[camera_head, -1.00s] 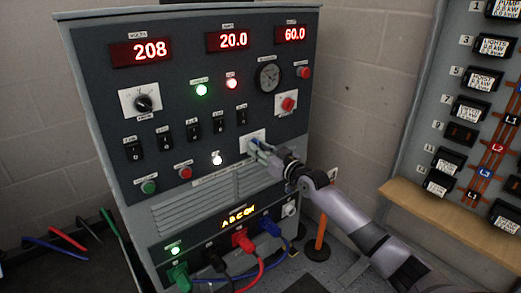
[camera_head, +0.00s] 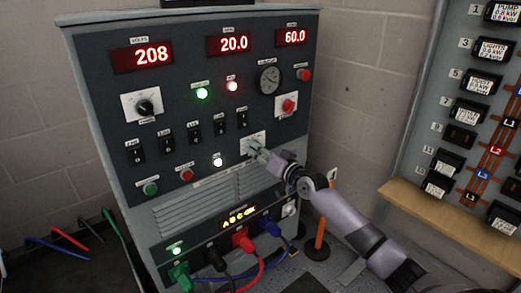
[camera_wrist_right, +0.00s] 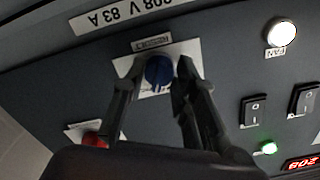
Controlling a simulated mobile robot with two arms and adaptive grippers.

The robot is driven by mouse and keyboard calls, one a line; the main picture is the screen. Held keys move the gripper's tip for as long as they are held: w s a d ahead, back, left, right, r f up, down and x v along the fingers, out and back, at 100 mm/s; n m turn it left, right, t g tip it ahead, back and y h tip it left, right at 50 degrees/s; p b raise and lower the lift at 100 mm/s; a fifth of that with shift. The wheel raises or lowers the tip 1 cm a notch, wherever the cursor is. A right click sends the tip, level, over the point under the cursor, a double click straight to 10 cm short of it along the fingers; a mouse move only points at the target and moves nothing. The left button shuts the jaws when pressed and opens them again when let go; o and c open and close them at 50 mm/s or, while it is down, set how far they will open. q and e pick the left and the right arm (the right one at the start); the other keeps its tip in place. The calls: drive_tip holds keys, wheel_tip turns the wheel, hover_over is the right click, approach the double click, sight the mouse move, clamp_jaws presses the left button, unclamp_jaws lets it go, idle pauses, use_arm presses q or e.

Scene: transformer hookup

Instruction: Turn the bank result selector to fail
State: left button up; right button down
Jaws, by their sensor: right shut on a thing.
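The bank result selector is a blue knob (camera_wrist_right: 159,72) on a white plate in the right wrist view, with a small label beside it. The same white plate (camera_head: 251,137) shows on the grey cabinet front in the head view, where my gripper hides the knob. My right gripper (camera_head: 258,150) is at the plate, reaching in from the lower right. In the right wrist view its two dark fingers (camera_wrist_right: 160,84) stand on either side of the knob, shut on it. I cannot read which position the knob points to. My left gripper is not in view.
A lit white lamp (camera_head: 217,162) and several rocker switches (camera_head: 220,128) are left of the selector. A red knob (camera_head: 288,105) sits above right. Coloured cables (camera_head: 262,262) plug in below. A breaker panel (camera_head: 460,110) and wooden ledge (camera_head: 450,215) stand at the right.

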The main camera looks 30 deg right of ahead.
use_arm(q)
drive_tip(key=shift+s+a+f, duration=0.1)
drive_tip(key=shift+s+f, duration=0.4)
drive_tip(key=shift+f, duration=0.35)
use_arm(e)
drive_tip(key=shift+m, duration=1.6)
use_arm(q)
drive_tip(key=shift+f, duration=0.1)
use_arm(e)
drive_tip(key=c, duration=1.3)
unclamp_jaws()
drive_tip(key=s, duration=1.2)
drive_tip(key=shift+d, duration=0.45)
